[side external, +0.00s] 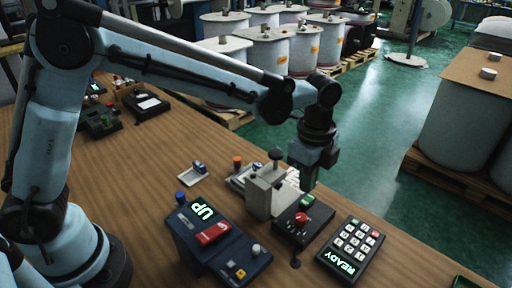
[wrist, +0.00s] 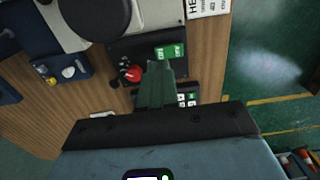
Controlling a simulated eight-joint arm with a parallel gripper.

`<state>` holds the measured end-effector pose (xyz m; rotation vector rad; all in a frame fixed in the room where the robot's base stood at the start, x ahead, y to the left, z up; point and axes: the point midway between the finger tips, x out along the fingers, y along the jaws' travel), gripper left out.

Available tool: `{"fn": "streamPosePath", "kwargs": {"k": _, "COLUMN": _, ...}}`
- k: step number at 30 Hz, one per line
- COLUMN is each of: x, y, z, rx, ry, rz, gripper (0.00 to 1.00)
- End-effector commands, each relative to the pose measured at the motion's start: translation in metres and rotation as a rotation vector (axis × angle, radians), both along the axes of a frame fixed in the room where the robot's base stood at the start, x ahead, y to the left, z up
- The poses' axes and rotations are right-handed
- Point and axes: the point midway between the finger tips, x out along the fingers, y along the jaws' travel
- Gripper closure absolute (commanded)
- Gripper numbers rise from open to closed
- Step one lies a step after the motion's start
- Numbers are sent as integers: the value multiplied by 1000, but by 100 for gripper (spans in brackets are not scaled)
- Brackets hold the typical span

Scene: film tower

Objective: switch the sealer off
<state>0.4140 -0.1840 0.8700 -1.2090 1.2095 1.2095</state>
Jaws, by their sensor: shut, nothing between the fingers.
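The unit I take for the sealer is a grey press block (side external: 264,193) with a black knob on top, joined to a black box (side external: 288,232). The box carries a red knob (side external: 300,218) and a green lit label or switch (side external: 307,201). In the wrist view the red knob (wrist: 132,73) and the green part (wrist: 170,51) show just beyond the fingers. My gripper (side external: 309,184) is shut and empty, pointing down just above the green part. In the wrist view my gripper (wrist: 157,70) covers part of the box. I cannot tell whether it touches.
A dark blue control box (side external: 218,240) with a lit "UP" display and red switch stands left of the sealer. A keypad (side external: 350,247) reading "READY" lies to its right. A small tray (side external: 191,176) lies behind. The table's right edge is near.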

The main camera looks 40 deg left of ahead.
Motion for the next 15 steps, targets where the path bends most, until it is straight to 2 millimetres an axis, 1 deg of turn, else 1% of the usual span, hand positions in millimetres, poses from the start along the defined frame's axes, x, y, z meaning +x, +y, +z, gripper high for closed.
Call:
{"fn": "streamPosePath", "kwargs": {"k": 1, "x": 0, "y": 0, "z": -9, "rx": 0, "ry": 0, "rz": 0, "gripper": 100}}
{"fn": "streamPosePath", "kwargs": {"k": 6, "x": 0, "y": 0, "z": -29, "rx": 0, "ry": 0, "rz": 0, "gripper": 100}}
{"fn": "streamPosePath", "kwargs": {"k": 10, "x": 0, "y": 0, "z": -37, "rx": 0, "ry": 0, "rz": 0, "gripper": 100}}
{"fn": "streamPosePath", "kwargs": {"k": 15, "x": 0, "y": 0, "z": -39, "rx": 0, "ry": 0, "rz": 0, "gripper": 100}}
